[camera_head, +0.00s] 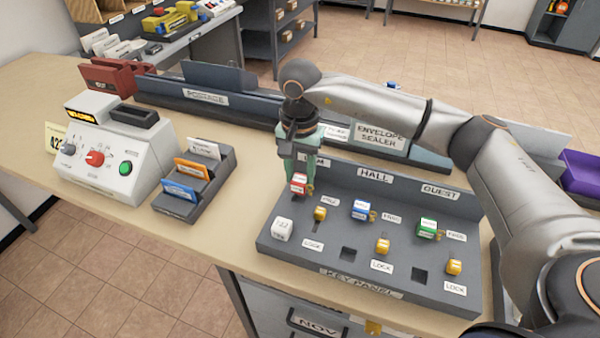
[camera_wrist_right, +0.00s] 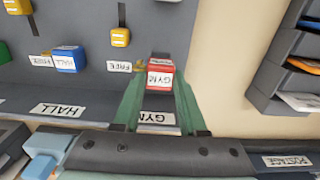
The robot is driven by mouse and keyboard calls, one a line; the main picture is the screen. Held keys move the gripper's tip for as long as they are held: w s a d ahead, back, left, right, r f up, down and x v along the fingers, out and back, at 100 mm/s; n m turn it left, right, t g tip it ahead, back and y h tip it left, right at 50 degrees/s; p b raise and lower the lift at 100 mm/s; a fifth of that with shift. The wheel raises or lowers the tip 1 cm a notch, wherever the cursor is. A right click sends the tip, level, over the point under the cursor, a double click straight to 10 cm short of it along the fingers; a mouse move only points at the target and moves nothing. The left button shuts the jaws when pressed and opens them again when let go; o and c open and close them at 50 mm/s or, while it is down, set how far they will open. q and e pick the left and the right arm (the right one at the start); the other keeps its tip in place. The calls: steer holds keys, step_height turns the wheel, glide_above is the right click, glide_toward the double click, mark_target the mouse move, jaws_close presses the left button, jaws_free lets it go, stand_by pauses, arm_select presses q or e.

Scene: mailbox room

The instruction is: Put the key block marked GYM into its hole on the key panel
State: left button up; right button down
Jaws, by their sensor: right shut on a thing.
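The red key block marked GYM (camera_head: 299,183) is between the green fingers of my right gripper (camera_head: 300,174), at the upper left of the grey key panel (camera_head: 330,285), just below the GYM label. In the wrist view the red block (camera_wrist_right: 160,80) shows its white GYM face between the fingers. The fingers are shut on it. The hole at this spot is hidden by block and fingers, so I cannot tell whether the block sits in it. The yellow slider (camera_head: 320,213) beside it is at the FREE end. My left gripper is not in view.
A blue HALL block (camera_head: 361,210) and a green GUEST block (camera_head: 427,228) sit on the panel. A white block (camera_head: 283,229) is at its lower left; two square holes (camera_head: 348,254) are open.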

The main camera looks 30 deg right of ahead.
steer(key=shift+f, duration=0.2)
steer(key=shift+f+b, duration=0.7)
steer(key=shift+b, duration=0.05)
steer(key=shift+f, duration=0.1)
steer(key=shift+f+b, duration=0.3)
steer(key=shift+b, duration=0.1)
steer(key=shift+c, duration=1.9)
jaws_free()
steer(key=shift+r, duration=0.1)
